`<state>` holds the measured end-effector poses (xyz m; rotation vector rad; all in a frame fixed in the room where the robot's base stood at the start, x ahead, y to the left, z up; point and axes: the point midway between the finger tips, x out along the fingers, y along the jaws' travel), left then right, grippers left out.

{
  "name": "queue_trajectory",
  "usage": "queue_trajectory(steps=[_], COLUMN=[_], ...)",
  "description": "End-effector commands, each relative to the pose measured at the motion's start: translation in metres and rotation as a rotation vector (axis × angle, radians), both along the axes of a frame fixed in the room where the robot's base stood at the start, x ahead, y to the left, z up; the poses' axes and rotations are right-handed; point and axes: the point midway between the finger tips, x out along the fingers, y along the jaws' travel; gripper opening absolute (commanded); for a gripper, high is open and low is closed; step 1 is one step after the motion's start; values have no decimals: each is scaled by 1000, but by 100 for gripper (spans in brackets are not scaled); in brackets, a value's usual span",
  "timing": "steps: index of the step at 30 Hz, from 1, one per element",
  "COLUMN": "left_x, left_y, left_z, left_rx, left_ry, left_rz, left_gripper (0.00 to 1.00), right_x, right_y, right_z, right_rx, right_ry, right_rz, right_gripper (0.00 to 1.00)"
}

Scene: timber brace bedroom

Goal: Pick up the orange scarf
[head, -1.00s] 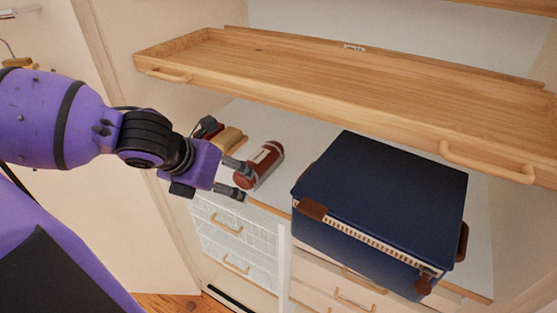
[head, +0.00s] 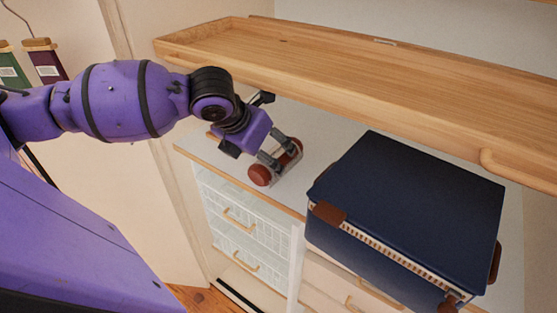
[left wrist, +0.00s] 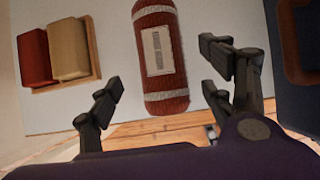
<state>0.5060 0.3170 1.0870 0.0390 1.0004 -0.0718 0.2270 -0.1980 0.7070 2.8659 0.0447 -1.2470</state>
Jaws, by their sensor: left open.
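A rolled rust-red bundle with pale bands and a pale label, which looks like the orange scarf (head: 259,175), lies on the white shelf top left of the blue case. In the left wrist view the scarf (left wrist: 165,88) lies lengthwise between the fingers, with clear space on both sides. My left gripper (head: 282,160) is open above the scarf and hides its middle in the head view. In the left wrist view the open fingers (left wrist: 160,92) straddle its near end without visible contact. My right gripper is in neither view.
A navy case (head: 410,190) stands right of the scarf. A wooden pull-out tray (head: 400,75) hangs above. White wire drawers (head: 235,215) are below the shelf edge.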

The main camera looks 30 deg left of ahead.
Motion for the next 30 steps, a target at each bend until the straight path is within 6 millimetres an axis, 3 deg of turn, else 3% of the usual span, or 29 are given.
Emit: queue_trajectory(steps=[4, 13, 22, 30], left_x=[11, 33, 36, 36], left_y=[-2, -4, -3, -3], left_z=[0, -38, -41, -41], left_rx=[-4, -2, 1, 0], left_ry=[-1, 1, -1, -1], left_rz=[0, 0, 0, -1], left_gripper=[74, 74, 74, 38], right_x=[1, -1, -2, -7], right_y=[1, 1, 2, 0], right_z=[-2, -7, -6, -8], right_rx=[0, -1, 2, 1], right_ry=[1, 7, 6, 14], right_rz=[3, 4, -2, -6], right_gripper=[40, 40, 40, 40])
